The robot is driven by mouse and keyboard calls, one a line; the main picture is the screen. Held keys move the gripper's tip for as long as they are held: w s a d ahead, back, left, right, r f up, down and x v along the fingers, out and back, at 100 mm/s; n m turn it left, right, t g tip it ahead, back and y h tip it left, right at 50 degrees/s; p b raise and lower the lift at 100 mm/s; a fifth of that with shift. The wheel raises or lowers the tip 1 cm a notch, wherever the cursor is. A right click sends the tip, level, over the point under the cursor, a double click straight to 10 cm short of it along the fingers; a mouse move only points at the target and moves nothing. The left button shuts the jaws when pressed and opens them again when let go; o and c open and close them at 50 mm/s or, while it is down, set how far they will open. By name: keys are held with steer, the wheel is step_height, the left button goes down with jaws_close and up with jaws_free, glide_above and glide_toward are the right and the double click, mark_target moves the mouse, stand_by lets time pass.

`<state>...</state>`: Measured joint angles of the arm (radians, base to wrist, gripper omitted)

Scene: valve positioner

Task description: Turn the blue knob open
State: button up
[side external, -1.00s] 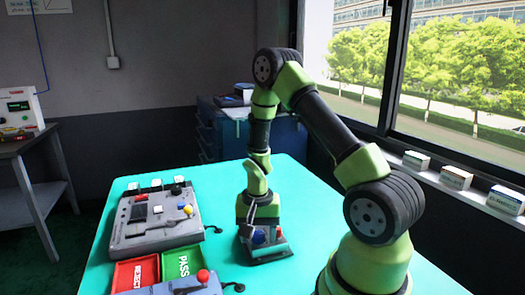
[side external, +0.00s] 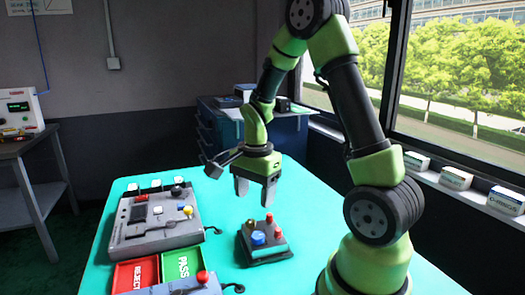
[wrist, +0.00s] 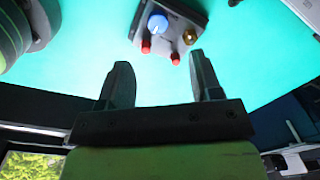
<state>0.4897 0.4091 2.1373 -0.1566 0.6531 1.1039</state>
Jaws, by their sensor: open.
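The blue knob (side external: 258,238) sits on a small dark valve positioner box (side external: 266,254) on the turquoise table. The box also carries red knobs and a brass-coloured fitting. My gripper (side external: 256,196) is open and empty, raised above the box and apart from it. In the wrist view the blue knob (wrist: 158,24) shows near the top with a white mark on it, beyond my open fingers (wrist: 162,78). Nothing is between the fingers but bare table.
A larger grey panel (side external: 150,226) with a yellow knob lies to the left. A red REJECT tray (side external: 135,274) and green PASS tray (side external: 188,262) are in front of it, by another grey box with a red knob (side external: 203,276). The table behind the positioner is clear.

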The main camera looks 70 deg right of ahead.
steer(key=s+a+r+n+t+y, duration=0.1)
steer(key=s+a+r+n+t, duration=0.2)
steer(key=a+r+n, duration=0.4)
steer(key=s+a+r+n+t, duration=0.3)
steer(key=s+a+r+n, duration=0.2)
steer(key=a+r+n, duration=0.2)
steer(key=shift+a+r+n+y, duration=0.15)
steer(key=shift+r+n+y, duration=0.25)
steer(key=shift+r+n, duration=0.15)
steer(key=shift+s+a+r+n+t, duration=0.15)
steer(key=shift+s+a+n+t, duration=0.25)
steer(key=shift+s+n, duration=0.15)
stand_by(1.3)
